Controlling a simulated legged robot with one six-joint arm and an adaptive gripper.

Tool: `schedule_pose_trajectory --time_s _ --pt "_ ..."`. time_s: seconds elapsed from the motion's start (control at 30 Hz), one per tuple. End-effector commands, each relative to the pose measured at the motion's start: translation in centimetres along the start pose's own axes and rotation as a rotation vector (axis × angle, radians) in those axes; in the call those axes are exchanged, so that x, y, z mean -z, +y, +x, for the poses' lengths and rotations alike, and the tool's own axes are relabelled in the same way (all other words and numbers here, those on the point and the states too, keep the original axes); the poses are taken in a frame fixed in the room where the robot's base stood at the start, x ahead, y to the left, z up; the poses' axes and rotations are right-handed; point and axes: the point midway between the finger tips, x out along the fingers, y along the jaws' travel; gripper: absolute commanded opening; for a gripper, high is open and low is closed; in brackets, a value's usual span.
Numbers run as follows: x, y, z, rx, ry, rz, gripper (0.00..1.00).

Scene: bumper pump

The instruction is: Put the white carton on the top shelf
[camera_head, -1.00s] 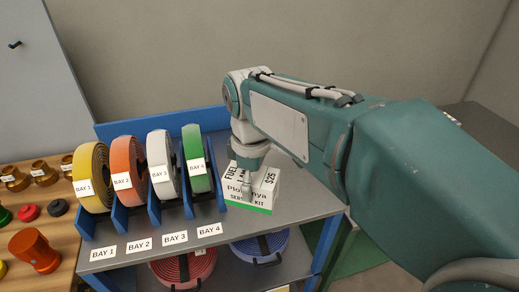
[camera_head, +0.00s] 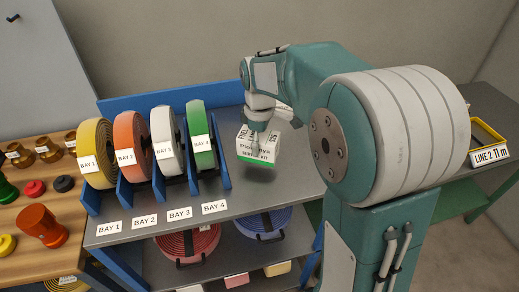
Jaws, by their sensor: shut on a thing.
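The white carton (camera_head: 258,143) has black lettering and a green band along its bottom edge. It is at the top shelf (camera_head: 275,183), a grey surface, just right of the green hose roll in bay 4. My gripper (camera_head: 257,140) points down and is shut on the carton from above. The fingers cover part of its front and top. I cannot tell for sure whether the carton's base touches the shelf or hangs slightly above it.
Blue dividers hold yellow (camera_head: 95,152), orange (camera_head: 131,145), white (camera_head: 166,140) and green (camera_head: 200,135) hose rolls. Red (camera_head: 188,243) and blue (camera_head: 262,222) rolls lie on the lower shelf. A wooden table (camera_head: 40,190) with fittings is left. The top shelf's right part is bare.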

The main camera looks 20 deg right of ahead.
Motion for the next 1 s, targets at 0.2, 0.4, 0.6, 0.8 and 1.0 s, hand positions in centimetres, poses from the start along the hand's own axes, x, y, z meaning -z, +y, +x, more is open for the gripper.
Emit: schedule_pose_trajectory --time_s 0.2,0.4,0.6,0.8,1.0 --pt "0.2 0.9 2.2 0.002 -0.001 0.000 0.21" --pt "0.3 0.9 4.1 -0.002 0.001 0.000 0.21" --pt "0.3 0.9 4.1 -0.002 0.001 0.000 0.21" --pt "0.2 0.9 4.2 -0.001 0.001 0.000 1.00" --pt "0.2 0.9 4.2 -0.001 0.001 0.000 1.00"
